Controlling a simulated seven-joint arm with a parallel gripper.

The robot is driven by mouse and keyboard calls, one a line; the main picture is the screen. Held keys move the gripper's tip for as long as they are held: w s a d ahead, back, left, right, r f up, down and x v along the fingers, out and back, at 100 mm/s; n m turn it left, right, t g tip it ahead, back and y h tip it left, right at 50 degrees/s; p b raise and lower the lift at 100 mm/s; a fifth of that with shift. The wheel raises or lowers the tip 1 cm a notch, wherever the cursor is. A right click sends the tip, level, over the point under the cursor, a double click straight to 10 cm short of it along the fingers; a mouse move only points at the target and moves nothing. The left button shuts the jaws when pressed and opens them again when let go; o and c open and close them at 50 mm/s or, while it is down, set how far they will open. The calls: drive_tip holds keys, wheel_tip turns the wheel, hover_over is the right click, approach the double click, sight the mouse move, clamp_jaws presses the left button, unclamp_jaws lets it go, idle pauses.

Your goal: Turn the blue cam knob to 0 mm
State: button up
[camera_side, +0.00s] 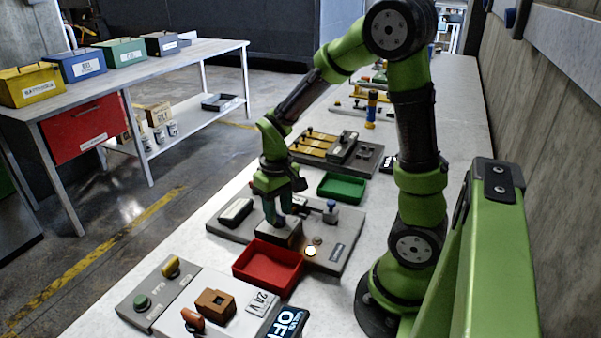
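My gripper (277,213) points down over the grey compactor base plate (226,222), at the middle of the bench. A small blue part (280,220), which may be the blue cam knob, shows at its fingertips, on top of a dark block (283,236). The fingers are close to it or touching; I cannot tell whether they grip it. The scale marks and the knob's angle are too small to read.
A red tray (268,267) sits in front of the plate and a green tray (341,188) behind it. A white block (236,212) is on the plate's left. A control panel (150,296) with green and yellow knobs is at the front, near an OFF display (287,323).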

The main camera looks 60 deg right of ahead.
drive_tip(key=shift+c, duration=0.4)
clamp_jaws()
drive_tip(key=shift+m, duration=0.3)
drive_tip(key=m, duration=0.9)
drive_tip(key=shift+m, duration=2.3)
drive_tip(key=shift+o, duration=0.4)
unclamp_jaws()
